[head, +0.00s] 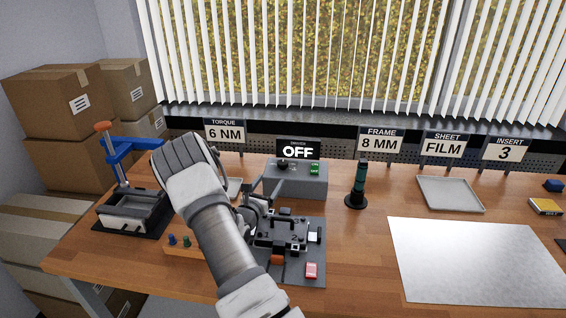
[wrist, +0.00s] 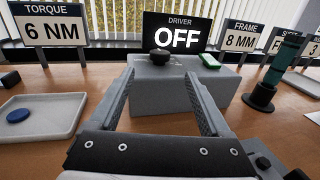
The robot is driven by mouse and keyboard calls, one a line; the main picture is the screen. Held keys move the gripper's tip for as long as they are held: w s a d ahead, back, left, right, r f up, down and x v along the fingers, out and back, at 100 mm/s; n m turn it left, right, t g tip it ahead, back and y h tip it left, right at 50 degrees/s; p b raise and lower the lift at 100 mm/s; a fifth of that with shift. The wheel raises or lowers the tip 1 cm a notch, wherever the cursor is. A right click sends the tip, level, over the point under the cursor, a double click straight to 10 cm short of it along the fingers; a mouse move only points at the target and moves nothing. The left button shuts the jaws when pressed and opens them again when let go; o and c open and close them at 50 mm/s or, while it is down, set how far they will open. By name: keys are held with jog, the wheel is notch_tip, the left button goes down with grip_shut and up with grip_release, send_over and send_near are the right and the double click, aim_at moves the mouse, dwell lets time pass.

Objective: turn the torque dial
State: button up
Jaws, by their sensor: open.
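The torque dial is a dark round knob (wrist: 159,56) on top of the grey driver box (wrist: 160,88). It also shows in the head view (head: 283,165). The driver display (wrist: 180,33) behind it reads OFF. A torque sign (wrist: 54,27) reads 6 NM. My gripper (wrist: 159,78) is open and empty, its two fingers pointing at the box with the knob between and beyond their tips. The knob's pointer is too small to read.
A green button (wrist: 209,61) is right of the knob. A dark green driver tool (wrist: 271,72) stands right of the box. A tray (wrist: 40,115) with a blue disc (wrist: 18,115) is left. A press fixture (head: 285,235) stands in front of the box.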

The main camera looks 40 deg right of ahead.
aim_at(281, 166)
jog(key=x, duration=1.3)
jog(key=shift+d, duration=0.15)
grip_shut()
